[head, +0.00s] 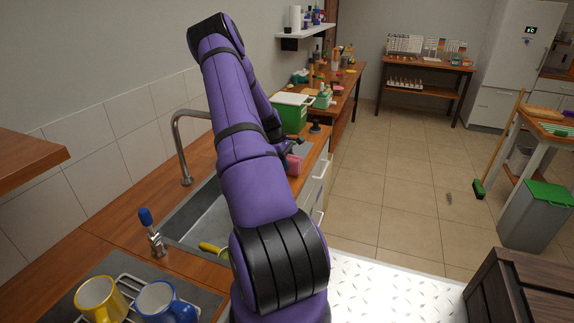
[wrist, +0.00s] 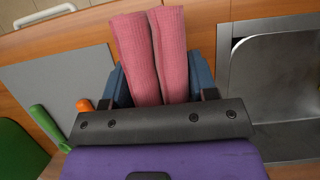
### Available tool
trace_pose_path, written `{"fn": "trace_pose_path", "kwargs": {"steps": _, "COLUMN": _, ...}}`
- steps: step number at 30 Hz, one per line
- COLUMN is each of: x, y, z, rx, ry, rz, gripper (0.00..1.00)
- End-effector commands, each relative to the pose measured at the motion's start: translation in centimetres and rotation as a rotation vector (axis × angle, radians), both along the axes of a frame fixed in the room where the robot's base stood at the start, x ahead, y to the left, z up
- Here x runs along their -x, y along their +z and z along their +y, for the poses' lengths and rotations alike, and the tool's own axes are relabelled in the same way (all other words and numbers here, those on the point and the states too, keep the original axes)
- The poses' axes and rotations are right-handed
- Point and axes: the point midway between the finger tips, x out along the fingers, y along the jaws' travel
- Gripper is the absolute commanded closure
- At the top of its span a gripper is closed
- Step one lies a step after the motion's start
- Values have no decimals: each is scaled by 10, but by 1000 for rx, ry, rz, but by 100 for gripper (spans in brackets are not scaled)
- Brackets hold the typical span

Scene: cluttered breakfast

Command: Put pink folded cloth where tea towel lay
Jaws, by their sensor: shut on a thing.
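The pink folded cloth (wrist: 140,50) is between the two fingers of my gripper (wrist: 160,88) in the wrist view. My gripper is shut on it, and the cloth sticks out past the fingertips over the wooden counter. In the head view a bit of the pink cloth (head: 293,164) shows beside my purple arm, above the counter beyond the sink. My gripper is mostly hidden behind the arm there. I cannot make out a tea towel in either view.
The steel sink (head: 198,222) lies left of my arm; in the wrist view its basin (wrist: 285,75) is at right. A grey board (wrist: 65,75) with green and orange handles lies at left. A green box (head: 290,115) stands farther along. Mugs (head: 100,298) stand on a rack near me.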

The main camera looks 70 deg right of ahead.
Motion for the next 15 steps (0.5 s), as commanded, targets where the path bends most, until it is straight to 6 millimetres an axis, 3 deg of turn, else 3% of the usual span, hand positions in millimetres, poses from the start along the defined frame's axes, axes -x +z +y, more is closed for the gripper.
{"fn": "trace_pose_path", "kwargs": {"steps": 3, "x": 0, "y": -10, "z": 0, "rx": 1, "ry": -1, "rz": 1, "gripper": 72}}
{"fn": "trace_pose_path", "kwargs": {"steps": 14, "x": 0, "y": -13, "z": 0, "rx": 1, "ry": 0, "rz": 0, "gripper": 72}}
{"fn": "trace_pose_path", "kwargs": {"steps": 15, "x": 0, "y": -13, "z": 0, "rx": 2, "ry": 1, "rz": 0, "gripper": 40}}
